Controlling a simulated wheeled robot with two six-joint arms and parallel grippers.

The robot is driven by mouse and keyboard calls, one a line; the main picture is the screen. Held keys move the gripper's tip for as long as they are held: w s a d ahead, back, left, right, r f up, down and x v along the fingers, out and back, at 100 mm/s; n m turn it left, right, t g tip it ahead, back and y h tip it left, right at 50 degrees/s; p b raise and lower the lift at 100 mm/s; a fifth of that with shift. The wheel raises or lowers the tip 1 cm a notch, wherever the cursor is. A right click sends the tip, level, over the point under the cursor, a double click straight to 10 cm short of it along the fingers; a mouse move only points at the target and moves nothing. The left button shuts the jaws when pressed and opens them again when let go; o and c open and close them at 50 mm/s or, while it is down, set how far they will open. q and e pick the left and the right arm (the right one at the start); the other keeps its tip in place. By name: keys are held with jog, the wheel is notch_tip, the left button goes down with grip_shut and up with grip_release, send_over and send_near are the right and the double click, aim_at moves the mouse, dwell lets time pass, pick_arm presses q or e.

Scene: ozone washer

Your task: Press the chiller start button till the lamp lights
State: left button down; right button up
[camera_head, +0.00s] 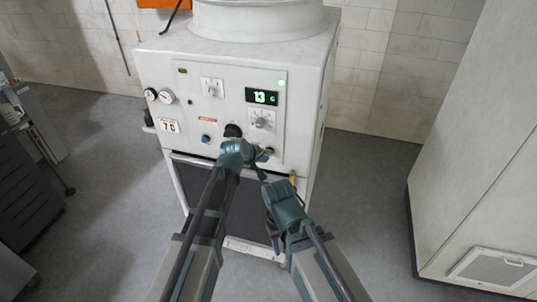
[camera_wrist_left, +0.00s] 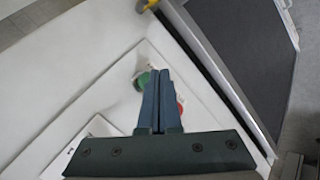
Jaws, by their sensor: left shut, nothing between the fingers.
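The chiller is a white cabinet (camera_head: 230,80) with a control panel on its front. A green button (camera_head: 270,151) sits low at the panel's right; in the left wrist view the green button (camera_wrist_left: 142,80) shows beside my fingers, partly covered. I cannot tell whether they touch it. A red part (camera_wrist_left: 180,104) shows behind the other finger. A green lamp (camera_head: 281,83) at the panel's upper right is lit. My left gripper (camera_head: 261,157) is shut and empty at the lower right of the panel; its fingers (camera_wrist_left: 161,75) lie together. My right gripper (camera_head: 271,214) is below it, its jaws unclear.
The panel also has a green display (camera_head: 262,97) reading 13, knobs, gauges (camera_head: 166,96) and a blue button (camera_head: 205,138). A dark grille (camera_head: 195,182) lies below. A white cabinet (camera_head: 480,150) stands at right, a dark drawer unit (camera_head: 30,190) at left. Grey floor between is clear.

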pick_arm(q)
jog(key=shift+s, duration=0.1)
jog(key=s, duration=0.1)
jog(key=s+a, duration=0.1)
jog(key=s, duration=0.2)
jog(key=shift+s+a, duration=0.25)
jog(key=shift+a, duration=0.05)
jog(key=shift+s, duration=0.1)
dwell(0.6)
jog(key=s+a+f+m+g+y, duration=0.2)
jog(key=s+f+m+g+y, duration=0.1)
jog(key=s, duration=0.9)
jog(key=s+a+f+m+g+y, duration=0.2)
jog(key=s+m+g, duration=0.3)
jog(key=s, duration=0.7)
jog(key=shift+s+a+f+m+y, duration=0.45)
jog(key=shift+f+m, duration=0.25)
jog(key=shift+m, duration=0.4)
jog(key=shift+d, duration=0.1)
